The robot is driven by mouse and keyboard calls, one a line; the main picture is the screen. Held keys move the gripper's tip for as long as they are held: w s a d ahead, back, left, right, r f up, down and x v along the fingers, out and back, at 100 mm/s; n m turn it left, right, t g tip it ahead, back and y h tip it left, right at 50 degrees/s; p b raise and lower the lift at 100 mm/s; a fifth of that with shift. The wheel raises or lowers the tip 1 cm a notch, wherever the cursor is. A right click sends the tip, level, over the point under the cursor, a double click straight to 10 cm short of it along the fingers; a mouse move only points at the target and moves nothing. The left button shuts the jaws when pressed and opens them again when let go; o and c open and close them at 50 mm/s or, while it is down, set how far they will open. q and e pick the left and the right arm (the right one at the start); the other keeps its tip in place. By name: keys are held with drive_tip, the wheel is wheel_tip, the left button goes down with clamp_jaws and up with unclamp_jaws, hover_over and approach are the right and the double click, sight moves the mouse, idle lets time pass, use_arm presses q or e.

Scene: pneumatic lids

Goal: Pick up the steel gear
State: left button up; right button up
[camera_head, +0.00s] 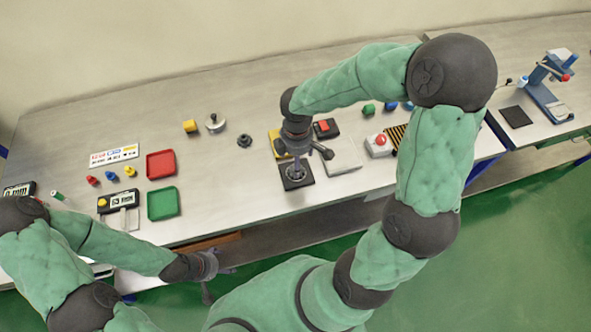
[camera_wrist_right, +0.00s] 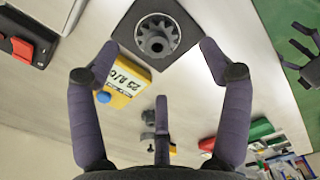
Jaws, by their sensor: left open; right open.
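The steel gear (camera_wrist_right: 157,37) is a grey toothed wheel with a centre hole, seated in a round spot on a dark square plate (camera_wrist_right: 180,12). In the head view the gear (camera_head: 296,172) shows partly, beneath my right gripper (camera_head: 304,158). In the right wrist view my right gripper (camera_wrist_right: 158,48) is open, with its fingertips apart on either side of the plate and nothing between them. Whether the fingers are level with the gear is unclear. My left gripper (camera_head: 217,284) is open and empty in front of the table edge.
A yellow labelled box (camera_wrist_right: 125,80) and a black box with a red button (camera_head: 326,128) stand close to the plate. A white plate (camera_head: 343,157) lies to its right. Red (camera_head: 160,164) and green (camera_head: 163,203) trays lie left. The table between is clear.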

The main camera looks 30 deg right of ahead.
drive_tip(key=shift+w+f+b, duration=0.15)
drive_tip(key=shift+f+b, duration=0.25)
drive_tip(key=shift+f, duration=1.1)
drive_tip(key=shift+w+f+b, duration=0.15)
drive_tip(key=shift+f+b, duration=0.25)
drive_tip(key=shift+f, duration=1.05)
drive_tip(key=c, duration=1.5)
